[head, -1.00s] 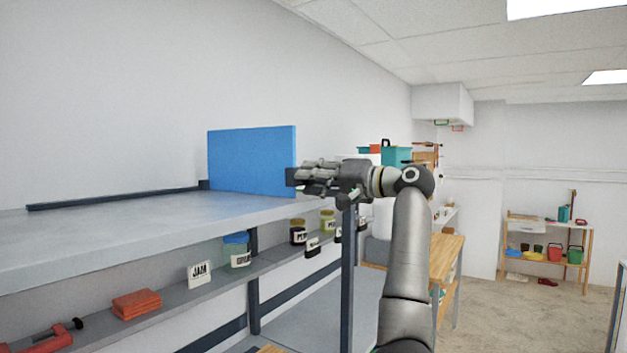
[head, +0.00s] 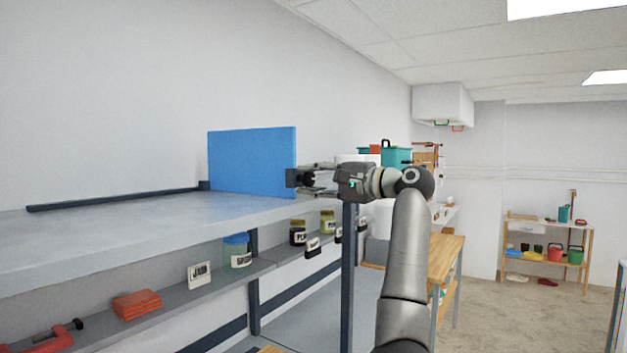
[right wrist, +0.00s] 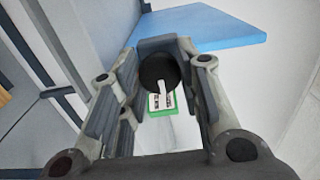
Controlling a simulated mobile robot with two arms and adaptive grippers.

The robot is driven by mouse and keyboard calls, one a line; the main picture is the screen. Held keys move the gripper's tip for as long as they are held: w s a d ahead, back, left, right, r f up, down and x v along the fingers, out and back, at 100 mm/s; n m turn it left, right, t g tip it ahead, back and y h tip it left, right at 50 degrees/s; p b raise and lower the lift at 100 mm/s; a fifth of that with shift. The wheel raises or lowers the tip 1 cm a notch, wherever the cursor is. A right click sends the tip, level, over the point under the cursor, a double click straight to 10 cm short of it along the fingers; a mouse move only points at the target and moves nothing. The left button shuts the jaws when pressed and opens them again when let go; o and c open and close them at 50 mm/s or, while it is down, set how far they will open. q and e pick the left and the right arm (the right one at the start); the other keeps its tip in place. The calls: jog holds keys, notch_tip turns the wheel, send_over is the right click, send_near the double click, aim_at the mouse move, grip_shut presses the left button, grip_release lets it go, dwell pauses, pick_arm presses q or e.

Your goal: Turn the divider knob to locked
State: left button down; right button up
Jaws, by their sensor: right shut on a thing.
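The blue divider (head: 252,162) stands upright on the grey shelf, and its corner also shows in the right wrist view (right wrist: 215,25). The dark round knob (right wrist: 153,70) is at the divider's front end. Its white pointer points down the picture at a white label with a green part (right wrist: 162,101). The label's words are too small to read. My right gripper (head: 306,180) reaches the divider's end from the right. Its fingers (right wrist: 158,85) are shut on the knob, one on each side. My left gripper is not in view.
A lower ledge (head: 180,299) carries jars, name cards and an orange stack (head: 137,304). A dark post (head: 347,270) stands below my gripper. A wooden table (head: 446,250) is farther back.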

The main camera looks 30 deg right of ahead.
dwell(0.5)
jog(key=o, duration=1.1)
jog(key=shift+c, duration=0.2)
jog(key=shift+s+d, duration=0.1)
jog(key=shift+s, duration=0.05)
jog(key=v, duration=1.1)
jog(key=shift+s, duration=0.35)
jog(key=shift+d, duration=0.1)
